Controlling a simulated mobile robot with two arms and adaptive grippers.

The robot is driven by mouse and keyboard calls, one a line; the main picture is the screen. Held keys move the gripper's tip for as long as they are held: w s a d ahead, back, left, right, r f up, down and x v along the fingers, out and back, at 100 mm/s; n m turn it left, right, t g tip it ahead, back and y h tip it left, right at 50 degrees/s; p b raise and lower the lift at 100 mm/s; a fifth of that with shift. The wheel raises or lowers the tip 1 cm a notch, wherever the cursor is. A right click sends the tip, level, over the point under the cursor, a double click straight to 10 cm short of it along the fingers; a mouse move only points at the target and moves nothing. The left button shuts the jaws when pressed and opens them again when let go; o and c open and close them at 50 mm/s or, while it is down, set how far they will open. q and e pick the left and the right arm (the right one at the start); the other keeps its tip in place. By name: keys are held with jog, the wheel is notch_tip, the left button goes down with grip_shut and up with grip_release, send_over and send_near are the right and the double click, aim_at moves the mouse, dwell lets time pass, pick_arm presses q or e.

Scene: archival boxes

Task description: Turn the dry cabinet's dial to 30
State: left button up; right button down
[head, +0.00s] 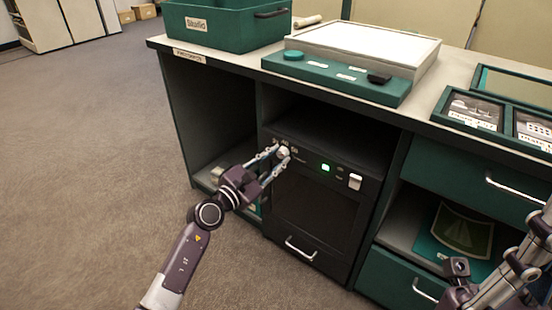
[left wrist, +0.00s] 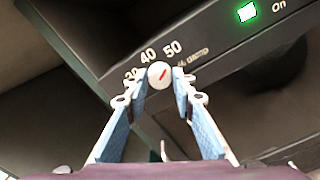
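The dry cabinet (head: 318,208) is a dark unit built into the green counter, with a panel along its top. Its dial (left wrist: 160,75) is a small white knob with a red mark slanting to the upper right in the left wrist view, toward the 50 side. The numbers 40 and 50 read clearly; a partly hidden one is at their left. My left gripper (left wrist: 161,76) has its two fingertips on either side of the dial, with a small gap visible at the right. In the head view the dial (head: 283,152) is between the fingertips. My right arm (head: 510,265) is at the lower right; its finger state is unclear.
The cabinet's lower handle (head: 300,248) is below. A light box (head: 362,47) and a green box (head: 228,24) stand on the counter. Carpet at left is clear.

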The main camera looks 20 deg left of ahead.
pick_arm(q)
grip_shut()
